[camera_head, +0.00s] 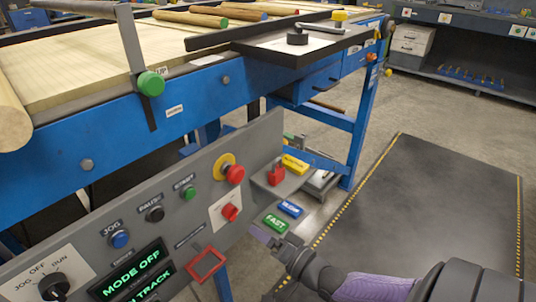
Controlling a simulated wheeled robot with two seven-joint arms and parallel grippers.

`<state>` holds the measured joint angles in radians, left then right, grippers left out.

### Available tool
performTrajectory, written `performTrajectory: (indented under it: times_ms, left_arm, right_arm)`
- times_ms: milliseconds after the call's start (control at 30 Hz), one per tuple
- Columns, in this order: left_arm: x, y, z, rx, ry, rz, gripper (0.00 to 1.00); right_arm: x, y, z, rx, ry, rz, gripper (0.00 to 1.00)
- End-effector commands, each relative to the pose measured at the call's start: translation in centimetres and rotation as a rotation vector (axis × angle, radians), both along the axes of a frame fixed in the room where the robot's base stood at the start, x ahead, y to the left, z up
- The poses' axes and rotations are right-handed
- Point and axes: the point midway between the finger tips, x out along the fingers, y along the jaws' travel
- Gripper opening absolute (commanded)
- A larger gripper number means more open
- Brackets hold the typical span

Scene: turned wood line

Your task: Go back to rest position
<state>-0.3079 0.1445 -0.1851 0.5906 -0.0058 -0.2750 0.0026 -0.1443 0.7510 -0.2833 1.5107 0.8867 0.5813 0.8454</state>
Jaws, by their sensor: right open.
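My right gripper (264,236) is at the lower middle of the head view, just off the right part of the grey control panel (120,204). Its arm comes in from the lower right, with a purple forearm section. The gripper is small and partly dark in the view; its jaws are open, and I see nothing held in them. It is close to the green FAST tag (276,223); I cannot tell whether they touch. My left gripper is not in view.
The panel carries a selector knob (54,288), a green-lit MODE OFF display (131,283), several buttons and a red emergency stop (235,174). Above it runs a blue-framed conveyor (110,120) with wooden rods. A dark floor mat (430,200) lies clear at right.

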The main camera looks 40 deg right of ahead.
Motion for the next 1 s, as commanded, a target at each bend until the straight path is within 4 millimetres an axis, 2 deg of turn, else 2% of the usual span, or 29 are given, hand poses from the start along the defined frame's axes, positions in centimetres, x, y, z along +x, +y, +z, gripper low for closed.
performTrajectory:
  times_ms: [133,500,567,633,667,733,767,800,867,900,967,1000]
  left_arm:
    - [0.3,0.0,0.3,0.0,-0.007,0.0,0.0]
    - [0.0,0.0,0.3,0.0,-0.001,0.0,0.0]
    - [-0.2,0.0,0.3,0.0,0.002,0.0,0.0]
    - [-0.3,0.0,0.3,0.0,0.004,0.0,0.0]
    - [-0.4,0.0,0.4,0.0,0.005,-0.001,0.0]
    - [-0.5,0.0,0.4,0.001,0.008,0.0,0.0]
    - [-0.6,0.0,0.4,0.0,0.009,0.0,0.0]
    - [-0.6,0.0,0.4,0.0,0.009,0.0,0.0]
    - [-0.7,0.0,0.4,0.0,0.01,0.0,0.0]
    - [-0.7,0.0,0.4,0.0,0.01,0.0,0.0]
    - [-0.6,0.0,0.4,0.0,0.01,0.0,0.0]
    - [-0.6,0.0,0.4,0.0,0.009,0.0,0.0]
  right_arm:
    - [-1.0,-0.1,0.0,0.0,0.001,0.001,0.87]
    - [-1.0,-0.1,-0.1,0.0,0.001,0.0,0.87]
    - [-1.3,-0.1,-0.9,-0.024,0.026,-0.003,0.87]
    - [-2.5,-0.3,-4.0,-0.119,0.122,-0.007,0.87]
    - [-3.5,-0.3,-6.1,-0.182,0.189,-0.005,0.87]
    - [-7.1,-0.3,-12.0,-0.36,0.395,0.024,0.87]
    - [-9.1,-0.2,-14.5,-0.44,0.491,0.051,0.87]
    - [-12.1,0.1,-17.7,-0.536,0.621,0.097,0.87]
    - [-16.9,0.7,-21.6,-0.658,0.8,0.187,0.87]
    - [-20.0,1.3,-23.6,-0.726,0.907,0.255,0.87]
    - [-24.7,2.2,-25.9,-0.809,1.049,0.367,0.87]
    - [-27.6,2.9,-27.0,-0.853,1.134,0.446,0.87]
